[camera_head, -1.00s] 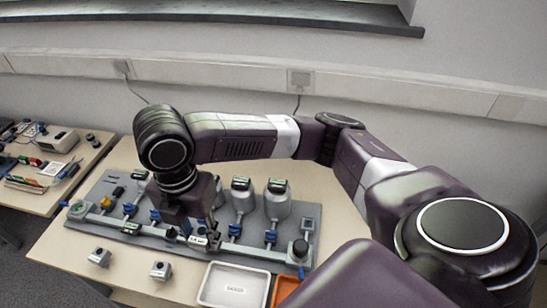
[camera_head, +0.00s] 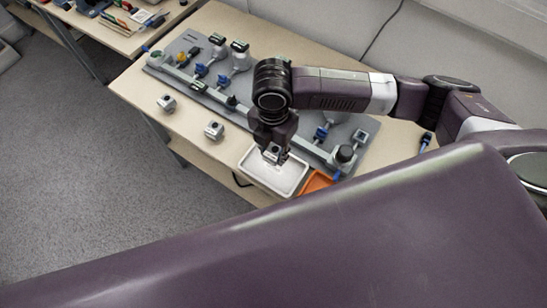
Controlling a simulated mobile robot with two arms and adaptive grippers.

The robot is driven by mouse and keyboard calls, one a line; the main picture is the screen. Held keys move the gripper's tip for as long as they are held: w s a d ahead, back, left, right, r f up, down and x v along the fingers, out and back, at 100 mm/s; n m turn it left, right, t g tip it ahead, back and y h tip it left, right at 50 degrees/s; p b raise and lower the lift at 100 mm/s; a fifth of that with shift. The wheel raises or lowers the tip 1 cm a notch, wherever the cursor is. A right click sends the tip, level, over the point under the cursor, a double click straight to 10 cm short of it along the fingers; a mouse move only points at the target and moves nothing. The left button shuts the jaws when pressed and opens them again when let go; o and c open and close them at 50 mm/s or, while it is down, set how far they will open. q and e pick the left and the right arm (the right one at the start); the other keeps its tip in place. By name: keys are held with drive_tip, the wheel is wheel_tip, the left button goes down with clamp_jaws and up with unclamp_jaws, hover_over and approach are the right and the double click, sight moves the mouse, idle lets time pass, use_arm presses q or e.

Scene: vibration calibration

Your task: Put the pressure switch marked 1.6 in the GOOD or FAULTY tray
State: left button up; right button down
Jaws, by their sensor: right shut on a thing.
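My right gripper (camera_head: 272,151) points down over the white tray (camera_head: 293,186). It is shut on a small grey block-shaped pressure switch (camera_head: 273,154), held at or just above the tray; I cannot tell whether it touches the tray floor. Its marking is too small to read. The orange tray (camera_head: 317,183) stands right beside the white one, partly hidden by my own arm link. Two similar grey switches, one on the left (camera_head: 166,103) and one nearer the white tray (camera_head: 214,130), sit on the table. My left gripper is not in view.
A grey rig board (camera_head: 182,49) with pipes, blue valves and gauges lies along the table behind the trays. A grey fitting with a dark round top (camera_head: 344,155) rises near the orange tray. A second table (camera_head: 118,39) with tools stands at upper left.

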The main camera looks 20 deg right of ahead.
sight(273, 152)
drive_tip(key=shift+f, duration=2.35)
drive_tip(key=shift+f, duration=0.1)
drive_tip(key=c, duration=1.5)
unclamp_jaws()
drive_tip(key=shift+o, duration=0.2)
wheel_tip(273, 152, up, 12)
drive_tip(key=shift+r+b, duration=0.15)
drive_tip(key=shift+b, duration=0.2)
